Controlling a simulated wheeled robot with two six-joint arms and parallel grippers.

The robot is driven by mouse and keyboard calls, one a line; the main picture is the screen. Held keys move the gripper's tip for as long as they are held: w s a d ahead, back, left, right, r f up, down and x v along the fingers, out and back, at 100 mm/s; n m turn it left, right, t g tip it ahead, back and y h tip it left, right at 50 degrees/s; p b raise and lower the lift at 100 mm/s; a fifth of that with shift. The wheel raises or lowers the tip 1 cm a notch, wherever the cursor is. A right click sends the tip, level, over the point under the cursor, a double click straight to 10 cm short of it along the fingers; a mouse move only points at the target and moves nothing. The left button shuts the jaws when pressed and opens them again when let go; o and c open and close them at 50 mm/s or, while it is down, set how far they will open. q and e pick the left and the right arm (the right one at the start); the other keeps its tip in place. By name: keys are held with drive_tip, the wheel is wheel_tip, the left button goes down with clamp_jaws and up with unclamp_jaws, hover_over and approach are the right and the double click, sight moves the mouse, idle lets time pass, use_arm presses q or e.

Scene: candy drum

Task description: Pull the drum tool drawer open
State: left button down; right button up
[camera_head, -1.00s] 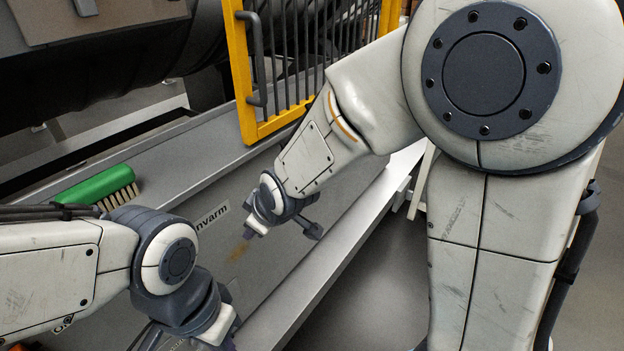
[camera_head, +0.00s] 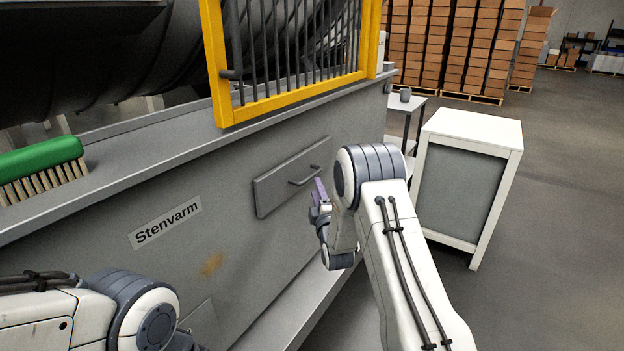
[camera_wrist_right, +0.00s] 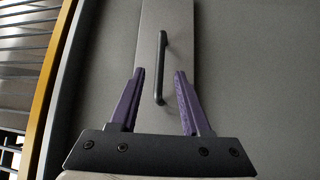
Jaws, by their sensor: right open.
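The drum tool drawer (camera_head: 275,187) is a flat grey front set in the machine's side panel, and it looks shut. Its dark bar handle (camera_head: 306,175) is on the right part of the front. My right gripper (camera_head: 318,190) is just in front of the panel, near the handle. In the right wrist view the drawer front (camera_wrist_right: 182,50) runs upright, and the handle (camera_wrist_right: 161,68) lies beyond and between the open purple fingers (camera_wrist_right: 158,85). The fingers do not hold it. My left arm shows at the lower left, but its gripper is out of view.
A green brush (camera_head: 42,168) lies on the machine's ledge. A yellow guard frame (camera_head: 300,100) stands above the drawer. A white cabinet (camera_head: 468,180) and a small side table (camera_head: 408,105) stand to the right. Stacked boxes (camera_head: 440,45) are far behind.

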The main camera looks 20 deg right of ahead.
sight(312, 176)
drive_tip(key=w, duration=0.5)
drive_tip(key=w+d+r, duration=0.1)
drive_tip(key=w, duration=0.1)
drive_tip(key=shift+w, duration=0.25)
clamp_jaws()
idle(1.1)
